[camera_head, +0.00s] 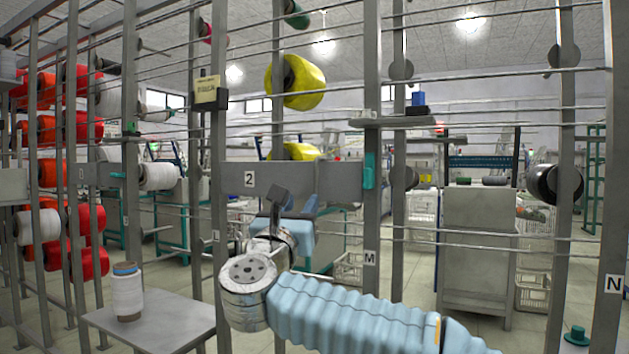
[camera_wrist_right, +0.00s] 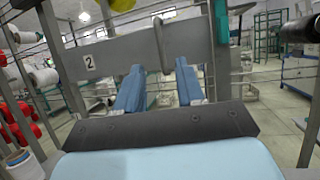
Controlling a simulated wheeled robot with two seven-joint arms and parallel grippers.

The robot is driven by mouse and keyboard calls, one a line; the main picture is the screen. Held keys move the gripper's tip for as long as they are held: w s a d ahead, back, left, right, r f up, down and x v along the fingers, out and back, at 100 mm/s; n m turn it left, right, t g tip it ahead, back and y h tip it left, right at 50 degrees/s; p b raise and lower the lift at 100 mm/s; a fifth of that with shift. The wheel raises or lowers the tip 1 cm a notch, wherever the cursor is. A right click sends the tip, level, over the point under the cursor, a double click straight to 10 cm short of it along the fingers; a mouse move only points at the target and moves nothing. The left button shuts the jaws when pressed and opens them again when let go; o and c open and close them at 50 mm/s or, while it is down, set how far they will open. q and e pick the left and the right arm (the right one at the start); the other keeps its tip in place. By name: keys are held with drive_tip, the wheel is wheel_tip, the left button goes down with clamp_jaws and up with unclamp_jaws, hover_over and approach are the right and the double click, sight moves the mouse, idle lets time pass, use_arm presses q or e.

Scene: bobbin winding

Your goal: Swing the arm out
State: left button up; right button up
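My right gripper (camera_head: 308,204) is raised in front of the grey rack beam marked 2 (camera_head: 232,181) in the head view. In the right wrist view its two blue fingers (camera_wrist_right: 158,68) are apart, with nothing clamped between them. Which part is the swinging arm is not clear. My left gripper is not in view.
A white bobbin with a blue band (camera_head: 127,292) stands on a grey shelf (camera_head: 170,325) at lower left. Red and white spools (camera_head: 95,225) hang on the left rack. Posts and horizontal rods cross the view. A small shelf (camera_head: 393,122) juts from the post marked M.

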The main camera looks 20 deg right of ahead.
sight(316, 177)
drive_tip(key=p+x, duration=0.4)
drive_tip(key=x, duration=0.6)
drive_tip(key=shift+w+d+r, duration=0.1)
drive_tip(key=shift+w+r, duration=0.15)
drive_tip(key=shift+r, duration=0.05)
drive_tip(key=shift+w+d+r, duration=0.1)
drive_tip(key=shift+w+d, duration=0.2)
drive_tip(key=shift+w, duration=0.1)
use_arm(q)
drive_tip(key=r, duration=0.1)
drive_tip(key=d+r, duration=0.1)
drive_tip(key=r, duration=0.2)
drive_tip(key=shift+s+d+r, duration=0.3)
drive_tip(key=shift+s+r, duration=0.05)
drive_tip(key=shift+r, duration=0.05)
use_arm(e)
clamp_jaws()
